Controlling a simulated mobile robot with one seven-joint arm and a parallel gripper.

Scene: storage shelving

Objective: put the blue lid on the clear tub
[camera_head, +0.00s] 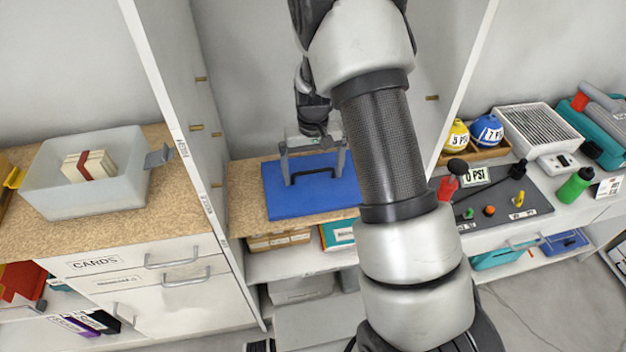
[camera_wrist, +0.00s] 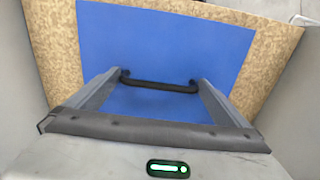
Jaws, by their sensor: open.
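The blue lid (camera_head: 283,205) lies flat on a speckled tan shelf in the middle bay, with a black bar handle (camera_head: 312,174) on top. The lid (camera_wrist: 165,45) and its handle (camera_wrist: 160,85) also show in the wrist view. My gripper (camera_head: 313,158) is open above the lid, its two fingers on either side of the handle. In the wrist view the fingertips (camera_wrist: 160,78) are close to the handle's ends; I cannot tell whether they touch it. The clear tub (camera_head: 115,199) stands in the left bay, with no lid on it and a banded stack of cards (camera_head: 90,166) inside.
A white upright panel (camera_head: 190,120) stands between the tub's bay and the lid's bay. Another panel (camera_head: 468,80) bounds the lid's bay on the right. A grey clip (camera_head: 159,156) sticks out at the tub's right side. Balls, a vent box (camera_head: 538,130) and tools fill the right counter.

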